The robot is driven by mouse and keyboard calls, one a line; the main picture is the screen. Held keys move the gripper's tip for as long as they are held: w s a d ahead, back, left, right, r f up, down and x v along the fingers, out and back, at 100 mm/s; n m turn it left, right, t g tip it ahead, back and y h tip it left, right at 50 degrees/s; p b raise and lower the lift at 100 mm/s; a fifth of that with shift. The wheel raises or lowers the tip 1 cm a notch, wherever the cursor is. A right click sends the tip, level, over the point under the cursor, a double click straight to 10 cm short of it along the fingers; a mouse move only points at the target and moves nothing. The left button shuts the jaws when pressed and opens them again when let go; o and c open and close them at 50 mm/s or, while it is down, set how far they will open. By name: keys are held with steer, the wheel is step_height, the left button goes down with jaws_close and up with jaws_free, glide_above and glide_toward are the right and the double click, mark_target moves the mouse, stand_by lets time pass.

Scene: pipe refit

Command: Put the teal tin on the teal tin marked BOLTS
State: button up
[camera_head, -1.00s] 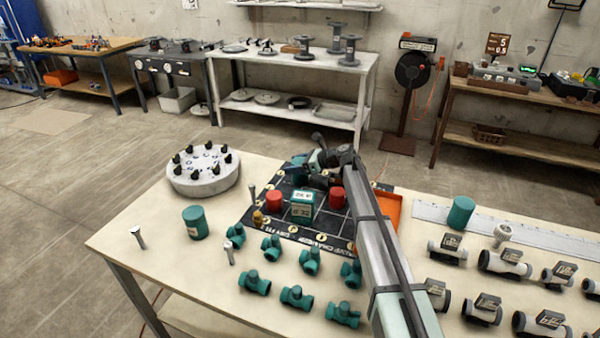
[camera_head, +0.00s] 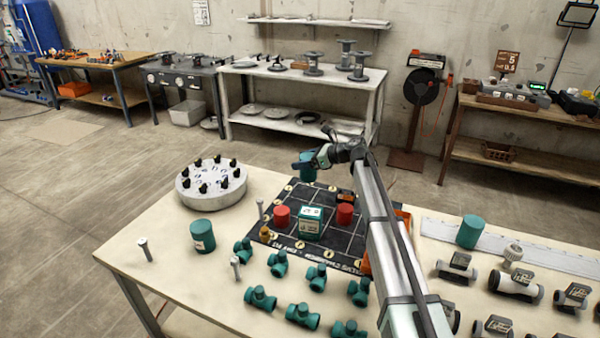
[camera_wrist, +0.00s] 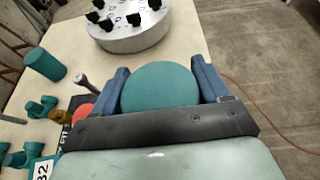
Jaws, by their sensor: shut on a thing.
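My gripper (camera_head: 303,163) is shut on a teal tin (camera_head: 308,173) and holds it above the back of the dark board. In the wrist view, the tin's round teal face (camera_wrist: 160,87) sits between the two blue fingers. A second teal tin (camera_head: 203,235) stands upright at the table's left, with a small label too small to read; it also shows in the wrist view (camera_wrist: 45,64). A third teal tin (camera_head: 470,231) stands at the right, with no label visible. I cannot read BOLTS on any tin.
The dark board (camera_head: 318,257) carries red cylinders (camera_head: 282,216) and a teal-and-white box (camera_head: 311,222). A round grey stand with black knobs (camera_head: 211,183) is at the back left. Bolts stand upright near the left tin. Several teal pipe fittings (camera_head: 260,299) line the front.

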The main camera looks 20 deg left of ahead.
steer(key=shift+r, duration=0.65)
steer(key=shift+s+a+r, duration=0.1)
steer(key=shift+s+a, duration=0.1)
steer(key=shift+a, duration=0.05)
steer(key=s+a+r+n+g, duration=0.2)
steer(key=s+a, duration=0.6)
steer(key=s, duration=0.1)
steer(key=s+a+r+n+g, duration=0.1)
steer(key=s+a+r+g, duration=0.15)
steer(key=s+a, duration=0.65)
steer(key=s+a+r+n, duration=0.1)
steer(key=s+a+r, duration=0.1)
steer(key=s, duration=0.4)
steer(key=s+a+r, duration=0.1)
steer(key=s+a, duration=0.1)
steer(key=s, duration=0.5)
steer(key=m+t, duration=0.3)
glide_above(195, 224)
steer(key=shift+f, duration=4.25)
